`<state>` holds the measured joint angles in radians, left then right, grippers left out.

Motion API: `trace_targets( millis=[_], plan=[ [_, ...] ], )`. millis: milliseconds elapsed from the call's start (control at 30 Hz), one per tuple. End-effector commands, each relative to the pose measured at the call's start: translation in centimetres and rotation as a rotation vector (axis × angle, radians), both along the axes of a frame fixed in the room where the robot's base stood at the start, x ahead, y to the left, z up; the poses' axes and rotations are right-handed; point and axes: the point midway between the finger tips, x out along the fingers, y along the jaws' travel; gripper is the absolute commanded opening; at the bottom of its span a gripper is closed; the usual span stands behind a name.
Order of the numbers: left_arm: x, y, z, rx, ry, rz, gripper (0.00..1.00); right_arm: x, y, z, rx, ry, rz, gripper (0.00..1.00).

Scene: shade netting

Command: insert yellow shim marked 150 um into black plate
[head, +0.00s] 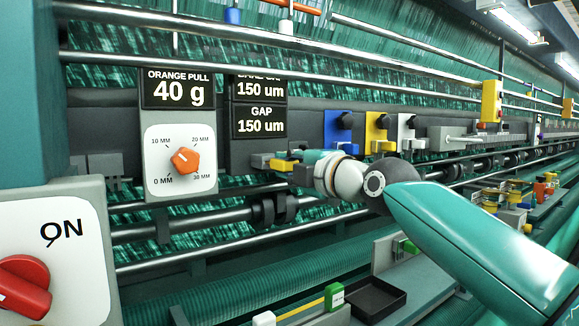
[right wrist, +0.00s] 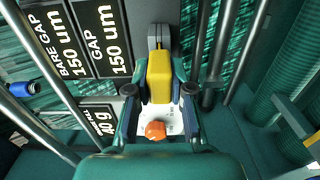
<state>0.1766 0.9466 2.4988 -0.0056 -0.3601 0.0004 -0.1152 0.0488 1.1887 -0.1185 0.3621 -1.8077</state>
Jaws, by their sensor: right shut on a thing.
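My right gripper (head: 296,166) reaches in from the right in the head view, just right of the gap displays. It is shut on a yellow shim (head: 281,165), which also shows as a yellow block between the fingers (right wrist: 160,92) in the right wrist view (right wrist: 160,75). No marking on the shim is readable. The shim's far end points at a grey part (right wrist: 158,36) on a dark plate (right wrist: 142,12). I cannot tell whether they touch. In the head view the dark plate (head: 238,156) shows below the displays, partly hidden. My left gripper is not in view.
Displays (head: 260,104) read bare gap 150 um and gap 150 um; another (head: 179,89) reads orange pull 40 g. A white dial (head: 180,161) with an orange knob is left of the gripper. Metal rails run above and below. A black tray (head: 377,298) lies below.

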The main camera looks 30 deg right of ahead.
Motion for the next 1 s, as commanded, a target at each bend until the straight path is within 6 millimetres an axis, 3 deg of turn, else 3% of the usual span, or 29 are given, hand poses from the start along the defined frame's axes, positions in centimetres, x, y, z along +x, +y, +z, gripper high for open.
trace_targets(
  millis=[867,900,1000],
  plan=[
    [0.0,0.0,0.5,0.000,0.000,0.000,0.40,1.6,0.1,0.0,0.000,-0.002,0.000,0.00],
    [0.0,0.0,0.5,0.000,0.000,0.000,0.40,1.6,0.1,0.0,0.000,-0.002,0.000,0.28],
    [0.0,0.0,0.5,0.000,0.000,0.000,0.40,1.6,0.1,0.0,0.000,-0.002,0.000,0.45]
  ],
)
